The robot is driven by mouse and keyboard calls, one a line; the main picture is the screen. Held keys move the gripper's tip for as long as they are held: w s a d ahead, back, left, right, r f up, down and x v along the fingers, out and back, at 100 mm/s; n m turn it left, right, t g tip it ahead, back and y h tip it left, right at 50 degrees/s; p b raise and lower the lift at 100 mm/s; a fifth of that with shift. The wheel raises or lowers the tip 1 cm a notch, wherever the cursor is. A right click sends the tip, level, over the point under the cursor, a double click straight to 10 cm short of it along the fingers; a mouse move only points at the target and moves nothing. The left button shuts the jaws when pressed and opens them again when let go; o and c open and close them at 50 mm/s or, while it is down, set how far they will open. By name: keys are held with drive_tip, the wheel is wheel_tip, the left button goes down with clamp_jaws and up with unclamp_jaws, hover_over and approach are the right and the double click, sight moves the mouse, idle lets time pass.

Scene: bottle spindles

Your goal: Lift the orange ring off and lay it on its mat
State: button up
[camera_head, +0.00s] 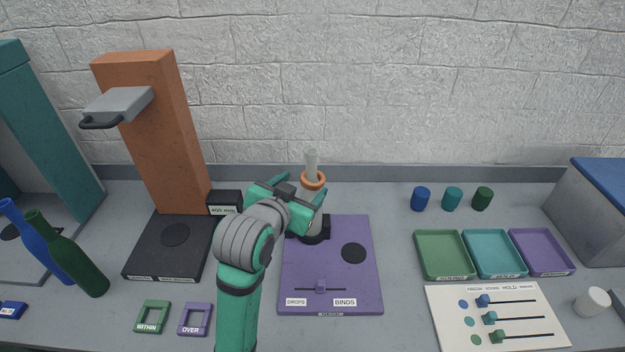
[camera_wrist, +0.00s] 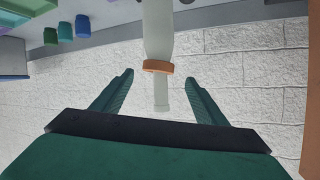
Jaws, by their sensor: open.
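The orange ring (camera_head: 314,180) sits around the neck of a pale, upright bottle (camera_head: 311,162) at the back of the purple board (camera_head: 331,270). My gripper (camera_head: 304,187) is open, its fingers close to the bottle at about the ring's height. In the wrist view my gripper (camera_wrist: 158,76) has one finger on each side of the bottle (camera_wrist: 158,30), and the ring (camera_wrist: 158,67) shows between the fingertips with a gap on both sides. My arm partly hides the bottle's lower part. A black disc (camera_head: 353,253) lies on the purple board; I cannot tell whether it is the ring's mat.
An orange column (camera_head: 160,130) with a grey arm stands left on a black board (camera_head: 150,262). Two bottles (camera_head: 70,258) lean at far left. Coloured trays (camera_head: 444,274) and a white slider panel (camera_head: 540,335) lie right, with small cups (camera_head: 452,199) behind.

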sight(311, 179)
drive_tip(key=x, duration=0.5)
drive_tip(key=shift+d, duration=0.3)
drive_tip(key=shift+c, duration=0.4)
drive_tip(key=c, duration=1.2)
drive_tip(key=shift+o, duration=0.2)
